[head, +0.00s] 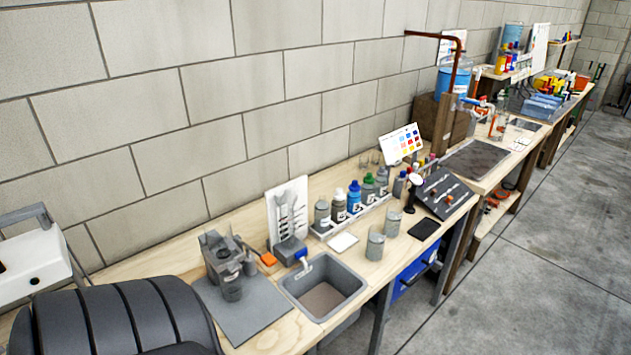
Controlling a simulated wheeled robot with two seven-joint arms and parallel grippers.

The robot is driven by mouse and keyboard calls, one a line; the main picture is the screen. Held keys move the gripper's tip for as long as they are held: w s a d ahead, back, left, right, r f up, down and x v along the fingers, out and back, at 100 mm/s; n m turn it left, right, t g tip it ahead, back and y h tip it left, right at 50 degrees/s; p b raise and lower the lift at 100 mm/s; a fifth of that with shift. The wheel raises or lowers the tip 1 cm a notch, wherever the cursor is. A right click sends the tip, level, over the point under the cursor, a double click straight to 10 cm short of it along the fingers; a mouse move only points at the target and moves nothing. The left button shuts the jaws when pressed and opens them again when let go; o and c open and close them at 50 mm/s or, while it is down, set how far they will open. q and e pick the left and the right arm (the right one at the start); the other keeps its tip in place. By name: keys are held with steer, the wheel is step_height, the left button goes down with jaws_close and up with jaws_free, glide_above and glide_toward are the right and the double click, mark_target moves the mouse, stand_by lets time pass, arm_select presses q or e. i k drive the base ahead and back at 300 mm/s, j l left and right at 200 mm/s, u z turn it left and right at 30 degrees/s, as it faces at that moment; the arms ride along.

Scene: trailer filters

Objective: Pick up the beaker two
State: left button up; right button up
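Several grey, see-through beakers stand upright on the wooden bench; no readable label tells me which is beaker two. One beaker (375,246) stands right of the sink, near the bench's front edge. Another beaker (392,223) stands just behind it and to the right. A darker beaker-like cup (232,288) stands on a grey mat (246,322) left of the sink, in front of a grey device (222,252). Small clear glasses (370,158) stand at the back by the wall. Neither of my grippers shows in the head view.
A grey sink (322,286) is set in the bench. A rack of bottles (354,200) lines the back. A black pad (424,229) and a dark sloped board (446,193) lie right of the beakers. A black ribbed object (115,320) fills the lower left. Concrete floor (540,250) is open at right.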

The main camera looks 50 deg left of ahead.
mark_target(376, 243)
steer(key=u, duration=1.4)
